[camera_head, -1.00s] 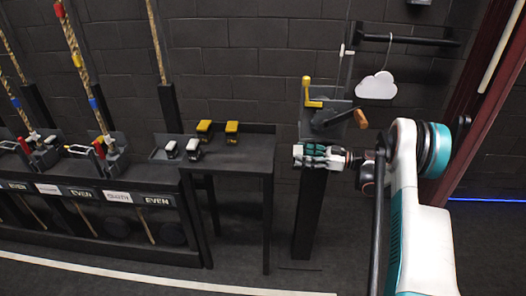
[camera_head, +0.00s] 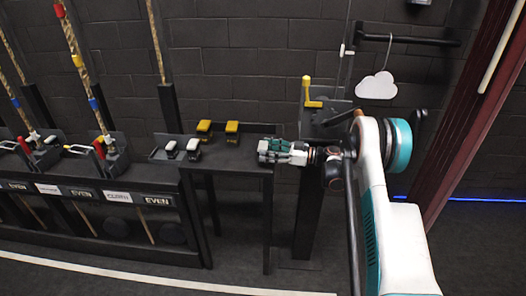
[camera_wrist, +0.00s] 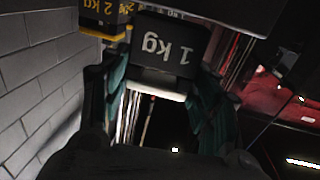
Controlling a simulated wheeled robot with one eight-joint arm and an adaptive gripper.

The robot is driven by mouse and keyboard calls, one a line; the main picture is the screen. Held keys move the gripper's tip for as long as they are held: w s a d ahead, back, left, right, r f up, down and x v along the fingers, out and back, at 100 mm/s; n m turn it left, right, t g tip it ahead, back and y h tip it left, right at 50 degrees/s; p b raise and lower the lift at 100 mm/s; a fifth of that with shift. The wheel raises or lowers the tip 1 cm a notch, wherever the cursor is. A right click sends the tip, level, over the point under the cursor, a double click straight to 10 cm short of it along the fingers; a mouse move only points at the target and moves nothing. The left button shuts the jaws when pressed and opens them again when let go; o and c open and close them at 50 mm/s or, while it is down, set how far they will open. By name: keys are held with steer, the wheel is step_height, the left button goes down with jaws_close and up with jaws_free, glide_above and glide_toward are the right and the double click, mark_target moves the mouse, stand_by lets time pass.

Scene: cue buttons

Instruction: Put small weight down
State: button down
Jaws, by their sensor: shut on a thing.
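My gripper (camera_head: 266,150) is at the right end of the small black table (camera_head: 225,165), at about the height of its top. In the wrist view its fingers (camera_wrist: 155,100) are shut on a small dark weight (camera_wrist: 165,45) marked "1 kg", with a whitish bar (camera_wrist: 158,92) between the fingers. I cannot make out the held weight clearly in the head view.
A dark weight with a yellow edge, marked "2 kg" (camera_wrist: 103,15), is close by in the wrist view. A black post with a yellow lever (camera_head: 309,92) stands behind my arm. A white cloud sign (camera_head: 376,86) hangs at right. Clear tabletop lies between the weights and my gripper.

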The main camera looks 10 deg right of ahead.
steer(key=shift+x, duration=1.1)
steer(key=shift+f, duration=0.2)
steer(key=shift+f, duration=0.1)
steer(key=c, duration=0.6)
jaws_free()
steer(key=shift+o, duration=0.2)
steer(key=shift+d, duration=0.1)
steer(key=p+v, duration=0.4)
steer(key=v, duration=0.7)
steer(key=shift+s+d, duration=0.25)
steer(key=shift+d, duration=0.1)
steer(key=shift+a, duration=0.1)
